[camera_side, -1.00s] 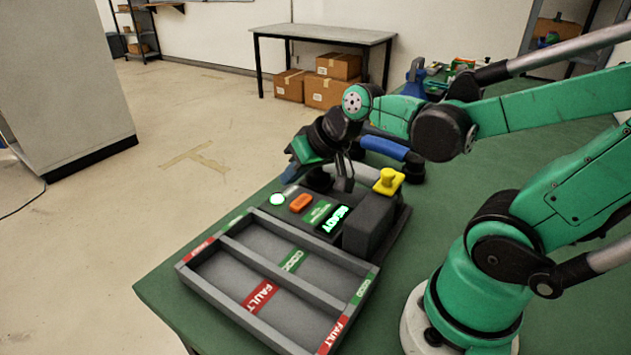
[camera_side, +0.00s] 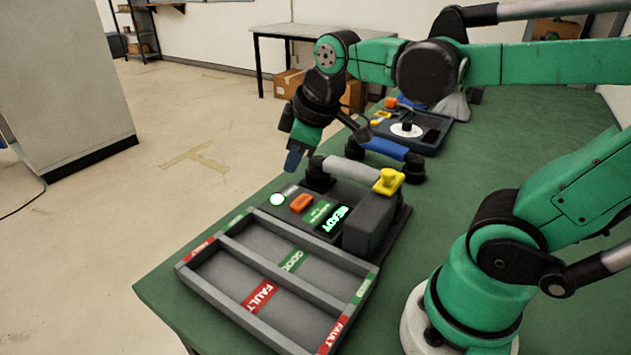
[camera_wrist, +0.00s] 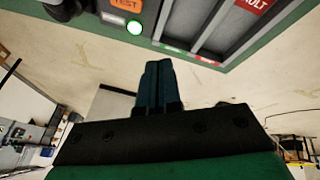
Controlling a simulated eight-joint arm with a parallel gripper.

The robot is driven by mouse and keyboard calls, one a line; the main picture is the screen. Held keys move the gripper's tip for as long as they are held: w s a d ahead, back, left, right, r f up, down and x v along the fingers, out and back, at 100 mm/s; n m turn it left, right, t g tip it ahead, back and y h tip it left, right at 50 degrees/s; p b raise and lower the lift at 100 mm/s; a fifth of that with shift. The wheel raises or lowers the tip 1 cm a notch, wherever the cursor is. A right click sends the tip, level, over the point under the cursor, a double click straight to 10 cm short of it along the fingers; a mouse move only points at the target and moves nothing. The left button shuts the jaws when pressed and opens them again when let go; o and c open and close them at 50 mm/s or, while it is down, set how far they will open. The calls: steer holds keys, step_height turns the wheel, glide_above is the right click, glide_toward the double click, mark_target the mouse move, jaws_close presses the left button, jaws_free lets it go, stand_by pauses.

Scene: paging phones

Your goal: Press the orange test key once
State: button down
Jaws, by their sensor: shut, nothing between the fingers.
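The orange test key (camera_side: 301,203) sits on the dark tester (camera_side: 365,228), between a glowing green-white round lamp (camera_side: 277,199) and a green label. The tester's display (camera_side: 335,219) reads READY in green. In the wrist view the key (camera_wrist: 126,4) is cut by the top edge, and part of its TEST lettering shows; the lit lamp (camera_wrist: 134,27) is just below it. My gripper (camera_side: 295,161) is shut and empty, raised above and behind the key in the side view, clear of it. Its closed fingers (camera_wrist: 155,80) also show in the wrist view.
A blue-gripped handset (camera_side: 384,148) and another device (camera_side: 410,128) are behind. A grey tray (camera_side: 232,285) with GOOD and FAULT labels lies in front.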

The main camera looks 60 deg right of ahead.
mark_target(300, 201)
steer(key=w+d+r+n+g, duration=0.2)
steer(key=w+d+n+g, duration=0.2)
steer(key=n, duration=0.8)
steer(key=d+g, duration=0.1)
steer(key=d, duration=0.1)
steer(key=shift+d+n, duration=0.3)
steer(key=shift+w, duration=0.15)
step_height(300, 201, down, 14)
steer(key=shift+r, duration=0.1)
steer(key=shift+f, duration=0.95)
steer(key=shift+r, duration=0.15)
